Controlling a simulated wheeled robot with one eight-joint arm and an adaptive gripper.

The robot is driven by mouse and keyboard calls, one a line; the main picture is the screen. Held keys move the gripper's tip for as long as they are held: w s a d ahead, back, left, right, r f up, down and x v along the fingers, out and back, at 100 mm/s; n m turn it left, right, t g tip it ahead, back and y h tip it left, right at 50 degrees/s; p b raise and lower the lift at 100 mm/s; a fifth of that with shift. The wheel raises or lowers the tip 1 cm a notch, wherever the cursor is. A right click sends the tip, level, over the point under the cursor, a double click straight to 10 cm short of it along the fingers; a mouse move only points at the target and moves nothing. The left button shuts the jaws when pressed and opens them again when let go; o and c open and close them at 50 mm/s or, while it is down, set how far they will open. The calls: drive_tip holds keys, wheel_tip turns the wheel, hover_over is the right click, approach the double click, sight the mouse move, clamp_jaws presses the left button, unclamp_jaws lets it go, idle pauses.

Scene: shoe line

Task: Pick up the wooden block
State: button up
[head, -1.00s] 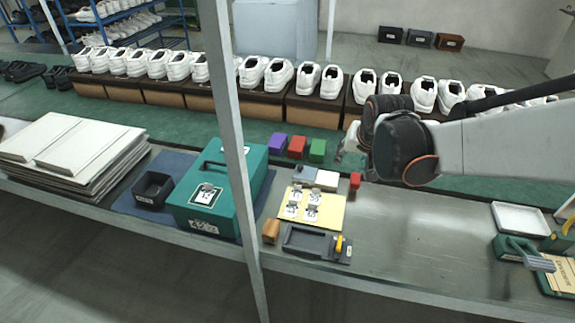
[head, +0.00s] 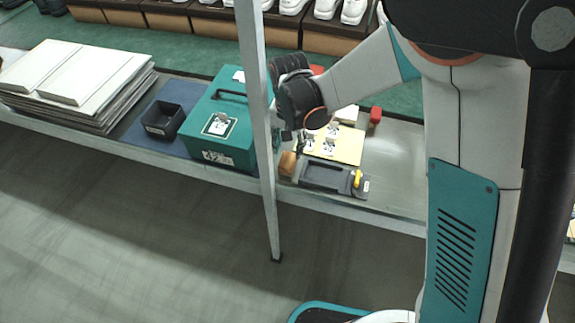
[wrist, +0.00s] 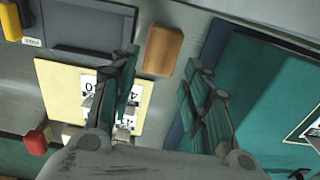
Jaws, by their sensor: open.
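The wooden block (head: 287,163) is a small orange-brown block near the front edge of the bench, just left of a dark grey tray. In the wrist view the block (wrist: 164,50) lies ahead of my gripper (wrist: 163,68), in line with the gap between its two fingers. My gripper (head: 289,144) is open and empty, close above the block in the head view. The fingers do not appear to touch the block. In the head view the hand and fingers partly cover the area behind the block.
A dark tray (head: 325,176) with a yellow part and a yellow sheet with white cards (head: 345,146) lie right of the block. A teal box (head: 230,105) stands left. A grey post (head: 266,190) rises at the bench front. A red cube (head: 375,114) lies further right.

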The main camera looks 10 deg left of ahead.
sight(287, 160)
drive_tip(key=shift+s+a+f+b, duration=0.15)
drive_tip(key=shift+f+b, duration=0.75)
drive_tip(key=shift+f, duration=1.05)
drive_tip(key=shift+s+d+f+b, duration=0.1)
drive_tip(key=shift+f+b, duration=0.75)
drive_tip(key=shift+f, duration=1.1)
drive_tip(key=c, duration=0.8)
